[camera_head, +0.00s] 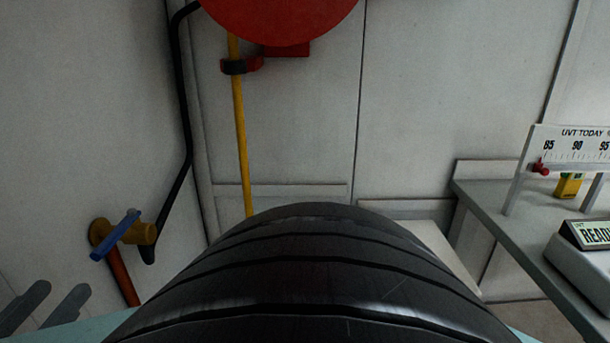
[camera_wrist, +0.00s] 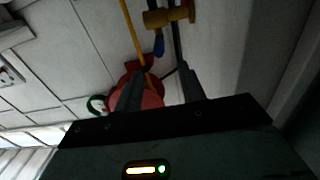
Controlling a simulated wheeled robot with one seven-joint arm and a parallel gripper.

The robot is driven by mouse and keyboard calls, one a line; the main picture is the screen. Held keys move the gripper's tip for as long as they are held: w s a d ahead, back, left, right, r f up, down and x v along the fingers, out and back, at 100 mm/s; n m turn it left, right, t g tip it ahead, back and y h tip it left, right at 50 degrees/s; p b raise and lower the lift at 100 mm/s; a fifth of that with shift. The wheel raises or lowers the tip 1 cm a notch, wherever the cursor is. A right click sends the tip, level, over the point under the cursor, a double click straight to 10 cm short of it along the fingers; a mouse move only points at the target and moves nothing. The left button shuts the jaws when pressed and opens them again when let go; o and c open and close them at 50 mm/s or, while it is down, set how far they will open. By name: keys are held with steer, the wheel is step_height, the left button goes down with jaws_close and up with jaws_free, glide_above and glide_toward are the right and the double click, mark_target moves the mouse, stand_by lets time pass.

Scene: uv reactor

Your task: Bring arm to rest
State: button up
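My gripper (camera_wrist: 158,76) shows in the wrist view as two dark fingers standing apart, with a gap between them. Nothing is held in the gap. Behind the fingers is a red round body (camera_wrist: 150,97), partly hidden by them; I cannot judge its distance. In the head view, a large black ribbed shape fills the bottom middle and hides what is behind it; I cannot tell whether it is part of my arm.
A brass valve (camera_head: 143,233) with a blue handle (camera_head: 115,235) is on the left wall by a black pipe (camera_head: 185,95). A yellow pipe (camera_head: 240,140) drops from a red disc (camera_head: 280,15). A grey bench (camera_head: 520,235) holds a UVT scale (camera_head: 570,148) and a display box (camera_head: 585,235) at right.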

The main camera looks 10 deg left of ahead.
mark_target(93, 251)
steer(key=w+r+n+g+y, duration=0.1)
steer(key=w+r+y, duration=0.1)
steer(key=w+a+r+n+g+y, duration=0.1)
steer(key=w+r+y, duration=0.1)
steer(key=w, duration=0.1)
steer(key=w+r+y, duration=0.2)
steer(key=w, duration=0.1)
steer(key=shift+w+a+n+g, duration=0.2)
steer(key=shift+n+g, duration=0.2)
steer(key=shift+w+d+r+n+g+y+p, duration=0.15)
steer(key=shift+w+d+r+n+g+y, duration=0.15)
steer(key=shift+w+g+y, duration=0.2)
steer(key=shift+w+d+r+n+g+y+p, duration=0.15)
steer(key=shift+w+d+r+n+g+y, duration=0.1)
steer(key=shift+w+n+g+y, duration=0.2)
steer(key=s+d+f+g+h, duration=0.2)
steer(key=d+f+g+h, duration=0.1)
steer(key=d, duration=1.2)
steer(key=s+d+f+n+g+h, duration=0.1)
steer(key=s+d+f+g+h, duration=0.2)
steer(key=d, duration=1.3)
steer(key=s+d+f+g+h+p, duration=0.1)
steer(key=s+d+f+g+h, duration=0.2)
steer(key=d+g, duration=0.4)
steer(key=d+f+h, duration=0.1)
steer(key=d+f, duration=0.1)
steer(key=d, duration=0.7)
steer(key=shift+n, duration=0.35)
